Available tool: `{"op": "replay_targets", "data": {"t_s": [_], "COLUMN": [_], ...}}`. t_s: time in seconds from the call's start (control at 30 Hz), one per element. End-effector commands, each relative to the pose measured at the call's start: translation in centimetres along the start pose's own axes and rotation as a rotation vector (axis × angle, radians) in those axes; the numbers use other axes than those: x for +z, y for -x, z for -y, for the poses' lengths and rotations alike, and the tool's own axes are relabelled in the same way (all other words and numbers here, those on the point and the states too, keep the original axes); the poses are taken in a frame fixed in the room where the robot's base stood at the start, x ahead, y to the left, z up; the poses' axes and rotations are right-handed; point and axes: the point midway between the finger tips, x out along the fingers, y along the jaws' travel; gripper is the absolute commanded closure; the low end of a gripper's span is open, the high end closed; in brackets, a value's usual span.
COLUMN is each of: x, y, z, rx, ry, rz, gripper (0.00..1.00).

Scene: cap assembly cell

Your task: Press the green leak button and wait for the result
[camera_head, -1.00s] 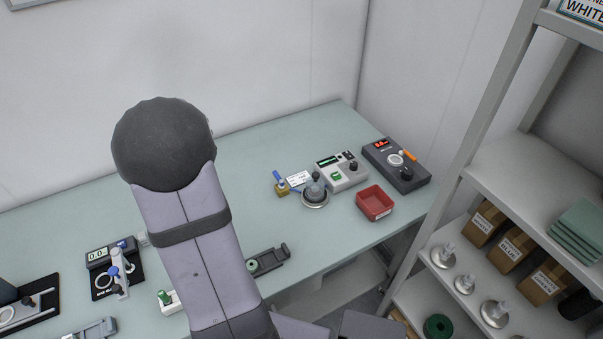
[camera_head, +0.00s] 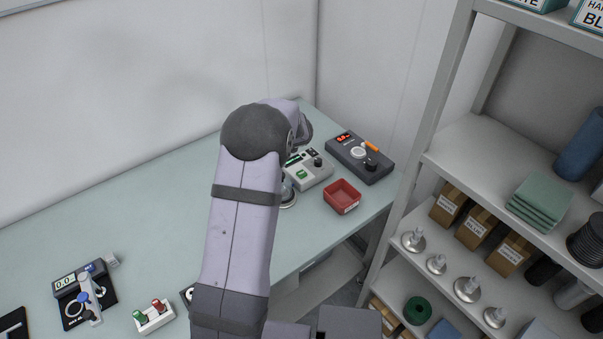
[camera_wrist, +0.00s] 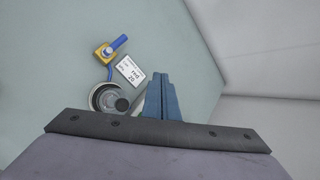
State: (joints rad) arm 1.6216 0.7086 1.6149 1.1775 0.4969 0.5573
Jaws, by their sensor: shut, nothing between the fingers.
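The leak tester is a light grey box (camera_head: 309,172) with a small dark display and a black knob. Its green button (camera_head: 301,174) shows on the front part of its top, in the head view. A round metal fixture with a dark knob (camera_wrist: 115,102) sits beside it, mostly hidden by my arm in the head view. My gripper (camera_wrist: 158,76) shows in the wrist view as blue fingers, shut and empty, just right of the fixture. In the head view my fingers are hidden, with my wrist just behind the tester.
A dark grey device with a red display (camera_head: 359,157) and a red bin (camera_head: 342,196) stand right of the tester. A brass valve with a blue handle (camera_wrist: 108,50) and a white card (camera_wrist: 130,71) lie near the fixture. A loaded shelf (camera_head: 490,165) bounds the right.

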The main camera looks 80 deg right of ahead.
Motion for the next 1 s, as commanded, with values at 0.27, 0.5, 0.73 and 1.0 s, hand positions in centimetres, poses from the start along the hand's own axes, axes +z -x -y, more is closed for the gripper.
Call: {"op": "replay_targets", "data": {"t_s": [0.27, 0.5, 0.73, 1.0], "x": [-7.1, -9.1, -9.1, -9.2], "y": [1.3, 1.7, 1.7, 1.5], "z": [3.2, 3.9, 3.9, 3.7], "rx": [-0.100, -0.128, -0.130, -0.129], "ry": [-0.194, -0.247, -0.248, -0.247], "rz": [-0.051, -0.064, -0.064, -0.064], "gripper": [1.00, 1.00, 1.00, 1.00]}}
